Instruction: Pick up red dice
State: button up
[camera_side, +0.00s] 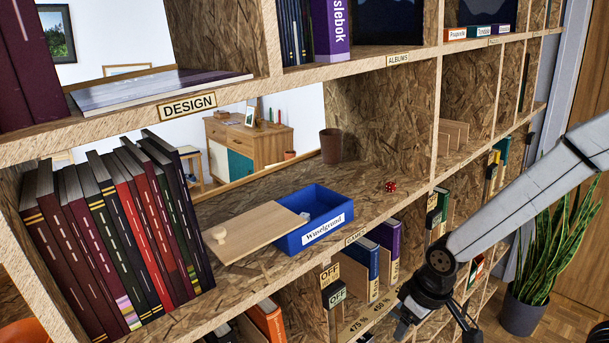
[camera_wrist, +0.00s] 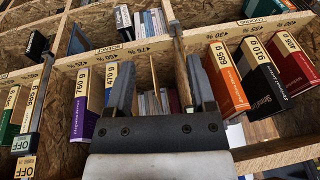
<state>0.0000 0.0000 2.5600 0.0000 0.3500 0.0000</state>
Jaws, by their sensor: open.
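The red dice (camera_side: 391,186) lies on the middle shelf board in the side view, to the right of the blue box and near the shelf's front edge. It does not show in the wrist view. My gripper (camera_side: 436,322) hangs below and in front of that shelf in the side view, apart from the dice. In the wrist view my gripper (camera_wrist: 161,95) is open, its two fingers pointing toward lower shelves with nothing between them.
A brown cup (camera_side: 331,146) stands behind. Books (camera_side: 115,235) fill the left. Upright wooden dividers and shelf boards surround the compartment.

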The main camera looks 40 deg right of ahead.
jog(key=n+t, duration=0.1)
jog(key=t, duration=1)
send_near(391, 183)
jog(key=shift+w+a+f+h, duration=0.1)
jog(key=shift+w+f+h, duration=0.15)
jog(key=shift+w, duration=0.25)
jog(key=shift+w+a+f+h, duration=0.15)
jog(key=shift+w+f, duration=0.1)
jog(key=shift+w, duration=0.25)
jog(key=shift+w+d, duration=0.1)
jog(key=shift+x, duration=1.2)
jog(key=shift+f, duration=0.1)
jog(key=shift+x, duration=2.55)
jog(key=shift+c, duration=0.2)
